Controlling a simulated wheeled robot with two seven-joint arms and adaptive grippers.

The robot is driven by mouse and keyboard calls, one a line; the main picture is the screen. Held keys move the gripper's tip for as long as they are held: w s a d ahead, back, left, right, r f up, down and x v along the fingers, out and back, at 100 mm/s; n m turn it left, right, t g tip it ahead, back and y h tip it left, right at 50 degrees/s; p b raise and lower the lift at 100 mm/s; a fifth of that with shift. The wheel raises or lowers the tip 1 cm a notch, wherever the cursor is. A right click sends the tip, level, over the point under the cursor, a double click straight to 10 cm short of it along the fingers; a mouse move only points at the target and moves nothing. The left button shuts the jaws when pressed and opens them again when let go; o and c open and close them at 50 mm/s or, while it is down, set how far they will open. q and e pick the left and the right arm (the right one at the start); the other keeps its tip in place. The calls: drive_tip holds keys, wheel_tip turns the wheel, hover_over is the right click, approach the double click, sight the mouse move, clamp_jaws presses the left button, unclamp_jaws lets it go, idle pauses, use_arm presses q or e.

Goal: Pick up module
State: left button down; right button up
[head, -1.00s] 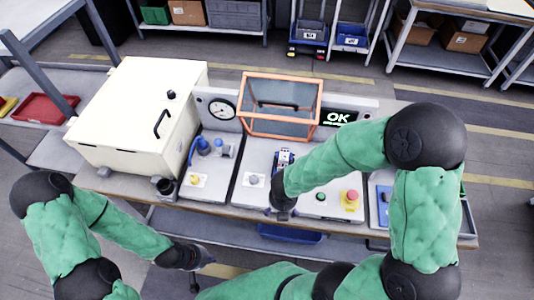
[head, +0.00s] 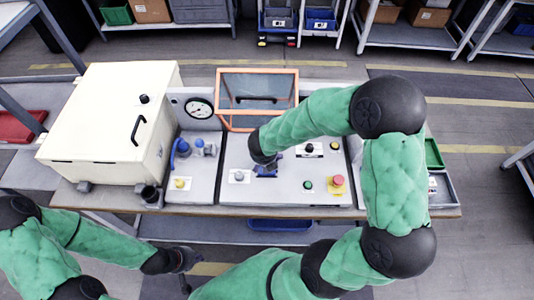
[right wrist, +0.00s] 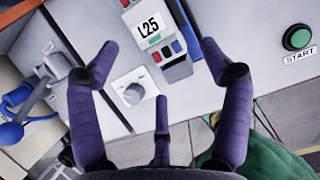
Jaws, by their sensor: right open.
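The module, a light grey block with an L25 label and red and blue parts (right wrist: 152,22), lies on the grey panel of the bench in the right wrist view. In the head view my right arm hides most of it. My right gripper (right wrist: 160,60) is open, its purple fingers spread around the near part of the module with nothing between them. In the head view the right gripper (head: 265,165) is over the panel, largely hidden by its own wrist. My left gripper (head: 186,262) hangs low in front of the bench, away from the module; its fingers are too dark to read.
A grey knob (right wrist: 133,94) sits beside the module, and a green START button (right wrist: 298,38) is to the right. A cream box (head: 110,125), a gauge (head: 199,108) and an orange-framed cover (head: 257,97) stand behind and left. A red button (head: 337,182) rises at right.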

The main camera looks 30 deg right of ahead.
drive_tip(key=shift+w+d, duration=0.4)
drive_tip(key=shift+w, duration=0.25)
drive_tip(key=shift+w+d, duration=0.4)
drive_tip(key=shift+w, duration=0.2)
drive_tip(key=shift+b+x, duration=0.3)
drive_tip(key=shift+x, duration=0.85)
drive_tip(key=shift+w+d+f, duration=0.2)
drive_tip(key=shift+w+f, duration=0.15)
drive_tip(key=shift+w, duration=0.1)
drive_tip(key=shift+c, duration=0.3)
clamp_jaws()
drive_tip(key=shift+r, duration=0.1)
